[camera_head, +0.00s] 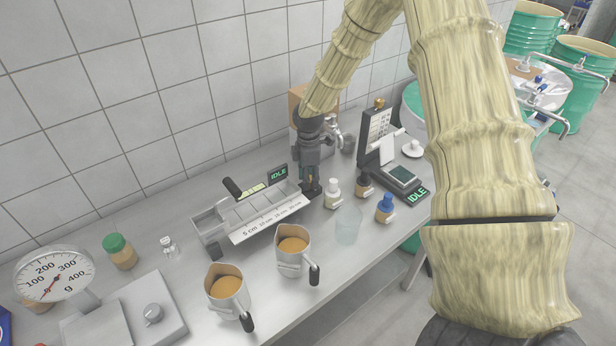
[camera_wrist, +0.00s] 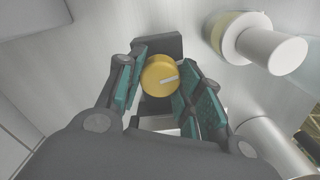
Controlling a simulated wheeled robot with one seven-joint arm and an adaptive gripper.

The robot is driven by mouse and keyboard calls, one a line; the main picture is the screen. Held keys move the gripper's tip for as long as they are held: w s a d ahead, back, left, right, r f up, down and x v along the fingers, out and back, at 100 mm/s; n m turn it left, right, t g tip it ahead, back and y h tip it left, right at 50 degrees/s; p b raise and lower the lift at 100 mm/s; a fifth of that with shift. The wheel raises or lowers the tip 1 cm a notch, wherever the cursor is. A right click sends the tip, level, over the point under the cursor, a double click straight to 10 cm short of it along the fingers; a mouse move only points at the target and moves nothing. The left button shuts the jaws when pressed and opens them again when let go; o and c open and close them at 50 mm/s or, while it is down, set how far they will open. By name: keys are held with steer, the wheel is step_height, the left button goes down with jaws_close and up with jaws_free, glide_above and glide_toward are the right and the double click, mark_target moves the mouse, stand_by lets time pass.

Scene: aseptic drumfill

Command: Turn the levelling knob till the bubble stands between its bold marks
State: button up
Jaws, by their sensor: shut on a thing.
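My gripper (camera_head: 312,187) points down at the right end of a long metal trough device (camera_head: 212,236) with a centimetre scale along its front. In the wrist view my gripper (camera_wrist: 162,88) has its two teal-padded fingers on either side of a round yellow knob (camera_wrist: 158,77) with a pale line on its face, shut on it. The knob is hidden behind my gripper in the head view. A small yellowish level vial (camera_head: 251,191) lies at the back of the trough; its bubble and marks are too small to read.
Two metal jugs of brown liquid (camera_head: 292,250) stand in front. A dial scale (camera_head: 52,277) is at left.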

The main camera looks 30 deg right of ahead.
steer(key=shift+w+d+r+n, duration=0.1)
steer(key=shift+d+r+n, duration=0.05)
steer(key=shift+n, duration=0.15)
steer(key=o, duration=0.8)
step_height(320, 180, up, 12)
steer(key=shift+f, duration=0.1)
stand_by(0.4)
steer(key=shift+o, duration=0.2)
